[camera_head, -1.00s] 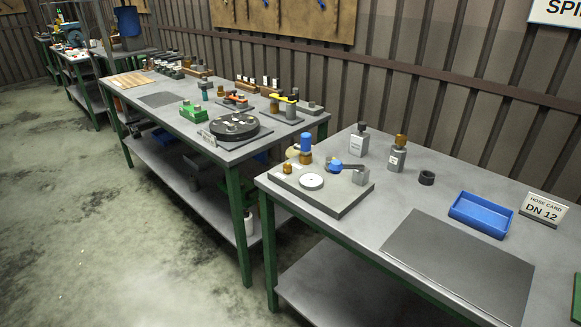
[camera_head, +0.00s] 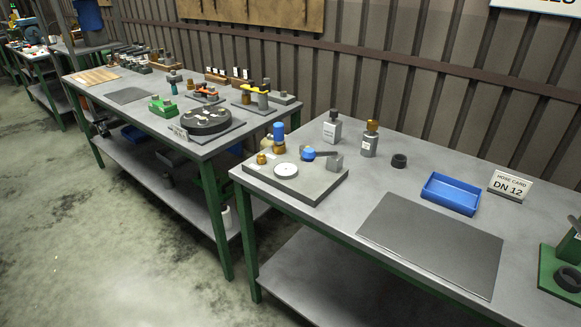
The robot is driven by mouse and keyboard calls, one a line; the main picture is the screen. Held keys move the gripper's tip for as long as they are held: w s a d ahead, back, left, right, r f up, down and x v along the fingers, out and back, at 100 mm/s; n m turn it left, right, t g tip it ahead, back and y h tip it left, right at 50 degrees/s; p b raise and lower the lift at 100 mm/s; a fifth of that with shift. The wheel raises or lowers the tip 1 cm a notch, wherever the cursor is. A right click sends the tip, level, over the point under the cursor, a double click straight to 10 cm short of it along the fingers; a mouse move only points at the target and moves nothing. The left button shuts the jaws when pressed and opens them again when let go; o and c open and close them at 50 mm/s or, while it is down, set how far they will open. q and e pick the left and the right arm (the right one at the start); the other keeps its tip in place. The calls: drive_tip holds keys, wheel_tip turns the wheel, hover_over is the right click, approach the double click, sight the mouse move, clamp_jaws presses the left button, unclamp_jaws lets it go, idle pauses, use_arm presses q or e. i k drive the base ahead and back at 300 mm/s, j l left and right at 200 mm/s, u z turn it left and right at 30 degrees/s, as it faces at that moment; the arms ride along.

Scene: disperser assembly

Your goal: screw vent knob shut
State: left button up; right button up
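A grey base block (camera_head: 322,188) sits at the left end of the near table. On it are a white disc (camera_head: 286,169), a small brass knob (camera_head: 261,158), a brass fitting with a blue top (camera_head: 278,132), and a round blue part (camera_head: 307,154) beside a dark lever (camera_head: 322,153). I cannot tell which of these is the vent knob, or whether it is screwed shut. Neither of my grippers shows in the view.
Two bottles (camera_head: 332,130) (camera_head: 370,140), a black ring (camera_head: 399,161), a blue tray (camera_head: 451,194) and a DN 12 card (camera_head: 510,185) stand on the near table. A dark mat (camera_head: 430,240) lies in front. A green fixture (camera_head: 562,275) is at right. Another bench (camera_head: 215,145) stands left.

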sight(260, 158)
drive_tip(key=i+j+z, duration=0.15)
drive_tip(key=j+z, duration=0.2)
drive_tip(key=i+j+z, duration=0.1)
drive_tip(key=z, duration=0.25)
drive_tip(key=j+z, duration=0.35)
drive_tip(key=i+j, duration=0.05)
drive_tip(key=j, duration=0.05)
